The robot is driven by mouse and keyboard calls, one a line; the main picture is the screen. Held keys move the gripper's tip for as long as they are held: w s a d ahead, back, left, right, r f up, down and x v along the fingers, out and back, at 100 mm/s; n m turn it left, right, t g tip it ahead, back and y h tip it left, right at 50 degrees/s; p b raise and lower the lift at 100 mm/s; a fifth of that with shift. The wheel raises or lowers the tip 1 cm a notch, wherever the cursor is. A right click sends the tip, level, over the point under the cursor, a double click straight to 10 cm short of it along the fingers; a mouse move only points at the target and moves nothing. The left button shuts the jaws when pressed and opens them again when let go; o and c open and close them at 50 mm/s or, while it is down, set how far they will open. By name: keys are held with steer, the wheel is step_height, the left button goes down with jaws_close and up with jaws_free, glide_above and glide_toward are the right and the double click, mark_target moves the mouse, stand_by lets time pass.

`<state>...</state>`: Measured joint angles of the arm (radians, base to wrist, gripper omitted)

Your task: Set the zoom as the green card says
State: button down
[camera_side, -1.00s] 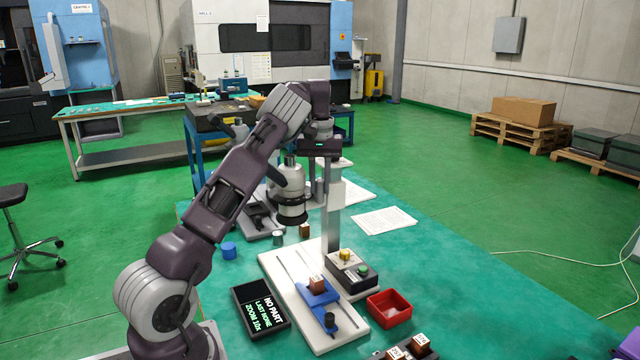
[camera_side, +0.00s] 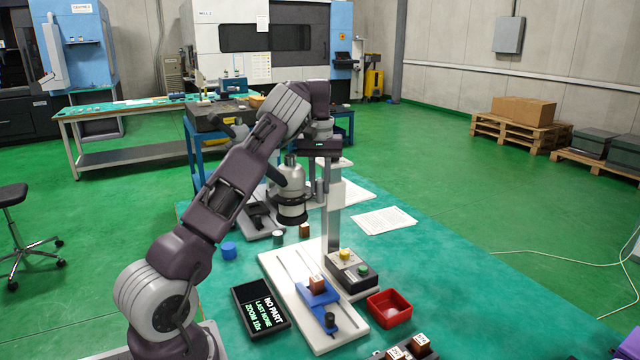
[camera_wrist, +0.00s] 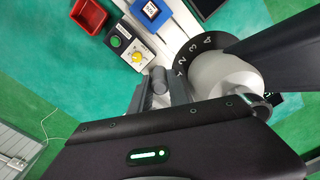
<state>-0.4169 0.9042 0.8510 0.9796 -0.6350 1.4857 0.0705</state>
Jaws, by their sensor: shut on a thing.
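My gripper (camera_wrist: 160,92) is shut on a small grey rounded knob (camera_wrist: 159,76) beside the microscope head, seen in the wrist view. Next to it is a dark ring with white numbers (camera_wrist: 207,43), around the pale microscope body (camera_wrist: 222,76); 2, 3 and 4 can be read. In the side view the microscope head (camera_side: 291,182) hangs left of the column (camera_side: 333,228), and my gripper body is above and beside it. A black display (camera_side: 260,307) shows NO PART, LAST NONE and a ZOOM line, too small to read surely. I cannot make out a green card.
A blue holder (camera_side: 318,294) with a brown block sits on the white base (camera_side: 282,272). A button box (camera_side: 352,276) and red tray (camera_side: 389,307) stand to its right. A white paper (camera_side: 384,220) lies behind.

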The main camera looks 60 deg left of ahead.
steer(key=shift+s+d+m, duration=0.5)
steer(key=shift+s+m, duration=0.6)
steer(key=shift+m, duration=0.65)
steer(key=shift+s+d+m, duration=0.45)
steer(key=shift+s+m, duration=0.6)
steer(key=shift+m, duration=0.75)
steer(key=shift+s+d+m, duration=0.5)
steer(key=shift+s+m, duration=0.6)
steer(key=shift+m, duration=0.65)
steer(key=c, duration=1.5)
jaws_free()
step_height(320, 180, up, 7)
steer(key=shift+r, duration=0.1)
